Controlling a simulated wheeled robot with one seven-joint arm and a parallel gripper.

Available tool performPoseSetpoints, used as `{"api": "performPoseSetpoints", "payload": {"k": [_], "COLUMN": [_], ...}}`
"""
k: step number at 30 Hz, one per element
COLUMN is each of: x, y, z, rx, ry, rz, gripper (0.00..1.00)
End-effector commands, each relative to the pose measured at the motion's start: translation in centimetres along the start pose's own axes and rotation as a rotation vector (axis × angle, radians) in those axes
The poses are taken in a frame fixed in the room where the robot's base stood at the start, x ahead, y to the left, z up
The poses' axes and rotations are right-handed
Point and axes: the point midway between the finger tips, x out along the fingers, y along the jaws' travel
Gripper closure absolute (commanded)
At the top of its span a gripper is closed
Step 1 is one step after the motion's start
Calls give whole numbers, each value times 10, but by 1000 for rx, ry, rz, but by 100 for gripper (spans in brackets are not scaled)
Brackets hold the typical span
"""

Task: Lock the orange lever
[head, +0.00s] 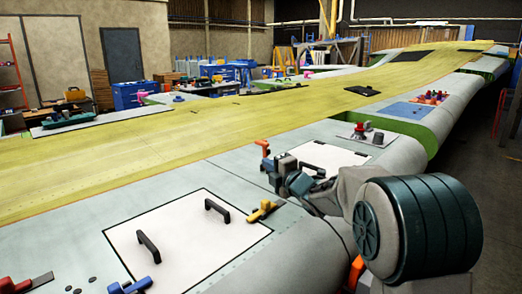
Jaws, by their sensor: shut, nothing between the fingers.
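An orange lever (262,146) stands up at the far left corner of the farther white panel on the wing. A second orange piece (357,268) shows low at the wing's near edge, partly hidden by my arm. My gripper (277,172) is shut and empty, just in front of the upright orange lever and over the grey wing skin. It hides the lower part of that lever, and I cannot tell whether they touch.
The nearer white panel (180,238) has two black handles, a yellow lever (262,210) and a blue lever (130,286). A red lever (27,284) lies at the lower left. The yellow wing skin (190,125) behind is mostly clear.

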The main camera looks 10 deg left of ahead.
Motion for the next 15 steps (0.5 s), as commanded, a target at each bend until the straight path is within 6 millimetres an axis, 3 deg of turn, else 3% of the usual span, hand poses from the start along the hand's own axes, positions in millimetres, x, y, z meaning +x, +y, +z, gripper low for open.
{"api": "performPoseSetpoints", "payload": {"k": [10, 15], "x": [3, 21], "y": [1, 2], "z": [0, 0], "rx": [1, 2], "ry": [-1, 0], "rz": [-1, -2], "gripper": [100, 100]}}
